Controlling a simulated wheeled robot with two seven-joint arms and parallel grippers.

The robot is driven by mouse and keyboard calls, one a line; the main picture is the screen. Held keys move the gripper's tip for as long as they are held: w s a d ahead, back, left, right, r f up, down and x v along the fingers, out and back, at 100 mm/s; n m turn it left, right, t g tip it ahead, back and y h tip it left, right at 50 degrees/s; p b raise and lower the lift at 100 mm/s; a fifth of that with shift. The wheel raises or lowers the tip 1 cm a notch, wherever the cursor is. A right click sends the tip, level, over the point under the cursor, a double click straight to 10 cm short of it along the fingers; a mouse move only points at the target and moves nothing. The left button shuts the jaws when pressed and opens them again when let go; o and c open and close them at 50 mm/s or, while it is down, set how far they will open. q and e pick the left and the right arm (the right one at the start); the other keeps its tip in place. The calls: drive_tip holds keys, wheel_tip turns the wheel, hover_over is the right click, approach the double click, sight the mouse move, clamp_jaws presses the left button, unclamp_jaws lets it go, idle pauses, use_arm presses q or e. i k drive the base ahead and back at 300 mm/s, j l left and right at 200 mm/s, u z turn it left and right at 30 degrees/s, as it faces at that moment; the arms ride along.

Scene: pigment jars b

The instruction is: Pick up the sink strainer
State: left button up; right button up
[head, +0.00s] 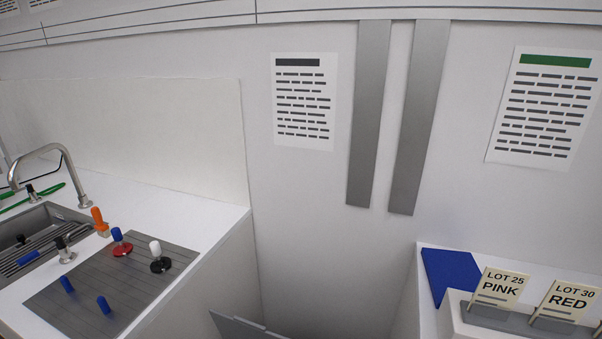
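Several small knobbed pieces stand at the left around the sink. A metal piece with a black knob (66,250) sits on the counter between the sink and the grey ribbed mat; it looks like a sink strainer, but I cannot be sure. A red disc with a blue knob (122,247) and a black disc with a white knob (160,263) stand on the mat, apart from each other. A dark knob (21,240) also shows inside the sink; its base is unclear. Neither of my grippers is in view.
The steel sink (75,215) has a curved tap (45,150) behind it. An orange-handled brush (98,220) stands by the sink corner. Two blue pieces (67,285) (103,305) are on the mat (120,280). A gap separates this counter from the right one with a blue mat (448,272).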

sight(21, 238)
drive_tip(key=k+j+u, duration=0.15)
drive_tip(key=j+u, duration=1.2)
drive_tip(key=j, duration=0.15)
drive_tip(key=z, duration=1.65)
drive_tip(key=u, duration=1.6)
